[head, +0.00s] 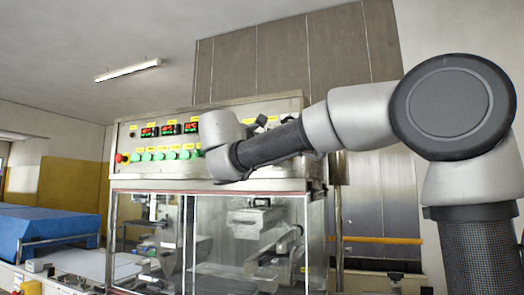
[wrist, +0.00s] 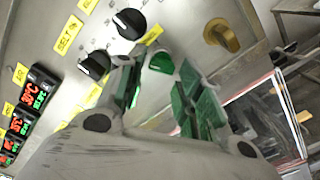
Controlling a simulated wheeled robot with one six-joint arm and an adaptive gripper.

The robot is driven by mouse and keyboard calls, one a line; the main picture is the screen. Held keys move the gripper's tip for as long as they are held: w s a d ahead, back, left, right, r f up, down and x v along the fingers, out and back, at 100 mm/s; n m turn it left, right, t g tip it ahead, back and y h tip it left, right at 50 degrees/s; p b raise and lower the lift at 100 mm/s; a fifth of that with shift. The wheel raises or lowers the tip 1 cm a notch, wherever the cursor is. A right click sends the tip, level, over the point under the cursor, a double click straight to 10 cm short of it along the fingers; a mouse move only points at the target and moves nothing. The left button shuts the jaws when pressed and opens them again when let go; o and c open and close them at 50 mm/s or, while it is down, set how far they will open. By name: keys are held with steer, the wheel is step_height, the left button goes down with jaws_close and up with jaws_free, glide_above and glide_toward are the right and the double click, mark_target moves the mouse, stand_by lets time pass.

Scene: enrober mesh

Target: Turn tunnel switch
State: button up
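The control panel (head: 125,140) is a metal face with switches, seen at an angle in the wrist view. My gripper (wrist: 163,76) is open, its two green-padded fingers pointing at the panel. A round green button (wrist: 162,62) shows between the fingertips; I cannot tell whether they touch it. A black knob with a white pointer (wrist: 128,22) is above the left finger, and a second black knob (wrist: 95,64) is left of it. A gold knob (wrist: 222,35) is at the upper right. No label legibly says tunnel, so I cannot tell which is the tunnel switch. In the head view, my arm hides the fingers.
Red-lit displays (head: 170,129) and a row of green buttons (head: 160,155) fill the panel's left part, with a red button (head: 121,158) at its left end. A glass-fronted enclosure (head: 215,240) is below. A blue-covered conveyor (head: 45,230) stands at the left.

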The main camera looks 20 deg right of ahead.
steer(key=shift+w+d, duration=0.35)
steer(key=shift+w, duration=0.1)
steer(key=c, duration=0.7)
steer(key=shift+c, duration=0.2)
steer(key=m, duration=1.1)
steer(key=shift+r+m, duration=0.15)
steer(key=shift+m, duration=0.25)
steer(key=o, duration=0.7)
